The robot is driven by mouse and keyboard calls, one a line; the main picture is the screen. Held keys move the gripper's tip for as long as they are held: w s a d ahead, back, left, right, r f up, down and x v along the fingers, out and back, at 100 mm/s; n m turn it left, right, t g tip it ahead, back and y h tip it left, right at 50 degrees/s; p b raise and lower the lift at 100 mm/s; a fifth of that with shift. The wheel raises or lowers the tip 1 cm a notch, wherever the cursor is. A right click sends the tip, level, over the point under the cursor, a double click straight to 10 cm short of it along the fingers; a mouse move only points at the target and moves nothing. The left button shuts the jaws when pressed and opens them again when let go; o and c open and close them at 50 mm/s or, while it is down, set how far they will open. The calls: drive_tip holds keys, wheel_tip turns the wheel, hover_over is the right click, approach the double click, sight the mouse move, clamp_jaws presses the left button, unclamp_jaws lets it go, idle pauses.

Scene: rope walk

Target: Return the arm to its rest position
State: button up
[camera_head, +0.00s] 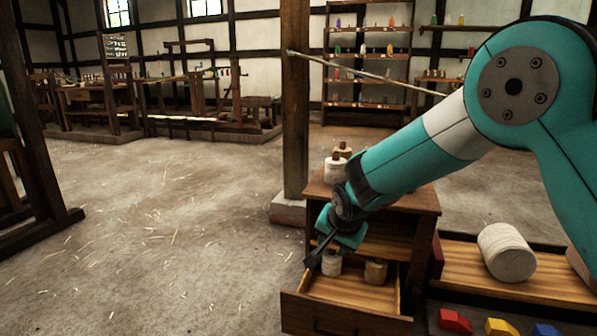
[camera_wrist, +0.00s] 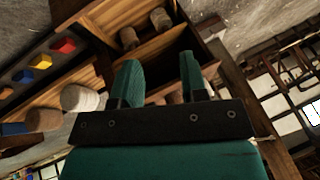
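My teal arm (camera_head: 410,160) reaches down and left from the right side of the head view. It ends in my gripper (camera_head: 332,248), which is above the open drawer (camera_head: 345,315) of a wooden cabinet. In the wrist view the two green fingers of my gripper (camera_wrist: 160,60) stand apart with nothing held between them. The white spool lies partly behind my gripper in the head view.
The cabinet top (camera_head: 405,196) bears spools, including a white one (camera_head: 335,170). A wooden post (camera_head: 295,110) stands beside it. On the right, a low tray (camera_head: 460,272) holds a large pale roll (camera_head: 507,252), with red, yellow and blue blocks in front. The floor at left is open.

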drive_tip(key=s+d+r+n+g+y+p, duration=0.15)
drive_tip(key=s+r+n, duration=0.3)
drive_tip(key=s, duration=0.75)
drive_tip(key=s+d+r+n+g+p, duration=0.1)
drive_tip(key=s+d+r+n+g, duration=0.4)
drive_tip(key=s, duration=0.7)
drive_tip(key=s+d+r+n+t+y+p, duration=0.1)
drive_tip(key=s+r+n, duration=0.35)
drive_tip(key=s, duration=0.75)
wheel_tip(320, 180, up, 38)
drive_tip(key=m+p, duration=0.1)
drive_tip(key=p, duration=3.5)
drive_tip(key=shift+w+a+f+m, duration=0.2)
drive_tip(key=shift+f+m, duration=0.05)
drive_tip(key=shift+m, duration=0.05)
drive_tip(key=shift+g, duration=0.25)
drive_tip(key=shift+d, duration=0.1)
